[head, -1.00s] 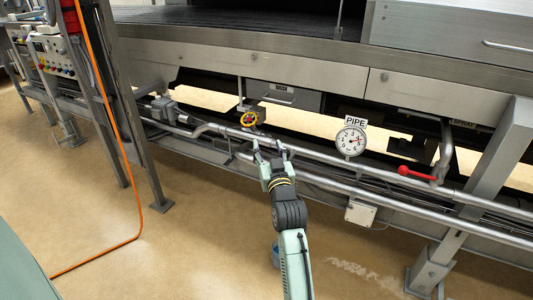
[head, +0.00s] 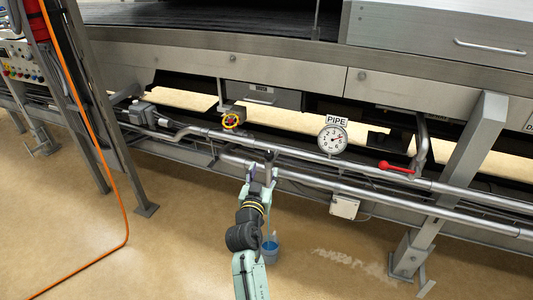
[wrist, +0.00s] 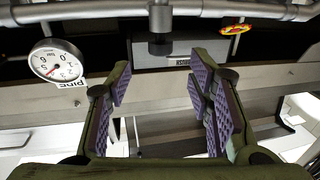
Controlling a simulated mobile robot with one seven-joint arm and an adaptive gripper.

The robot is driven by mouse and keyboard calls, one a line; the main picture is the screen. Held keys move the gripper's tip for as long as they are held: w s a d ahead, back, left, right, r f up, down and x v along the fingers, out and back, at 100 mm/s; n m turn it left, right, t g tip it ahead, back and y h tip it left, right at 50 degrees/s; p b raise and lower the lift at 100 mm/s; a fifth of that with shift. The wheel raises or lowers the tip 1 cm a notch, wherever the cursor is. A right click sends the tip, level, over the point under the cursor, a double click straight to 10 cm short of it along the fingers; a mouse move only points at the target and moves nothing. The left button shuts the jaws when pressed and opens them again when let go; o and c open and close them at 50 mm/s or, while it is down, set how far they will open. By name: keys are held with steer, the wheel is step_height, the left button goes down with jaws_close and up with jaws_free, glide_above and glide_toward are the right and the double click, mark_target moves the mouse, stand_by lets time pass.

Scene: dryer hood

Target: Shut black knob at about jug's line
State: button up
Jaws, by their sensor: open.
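A small dark knob (head: 269,156) sits on a stub at the upper steel pipe in the head view. In the wrist view, which looks upside down, the dark knob (wrist: 160,46) hangs from the pipe at the top middle. My gripper (head: 262,176) is just below the knob in the head view. In the wrist view my gripper (wrist: 158,85) is open, its purple pads apart with nothing between them. The knob lies beyond the fingertips, roughly centred between them. A blue jug (head: 271,251) stands on the floor beneath the pipes, partly behind my arm.
A yellow-and-red handwheel (head: 232,121) is left of the knob. A round gauge (head: 332,139) labelled PIPE and a red lever (head: 396,167) are to the right. A lower pipe (head: 310,181) runs near my gripper. An orange hose (head: 104,160) hangs at left. Open floor lies in front.

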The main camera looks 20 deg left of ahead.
mark_target(268, 158)
steer(key=w, duration=0.3)
steer(key=w+a+p, duration=0.1)
steer(key=w, duration=0.5)
steer(key=shift+w+a, duration=0.25)
jaws_close()
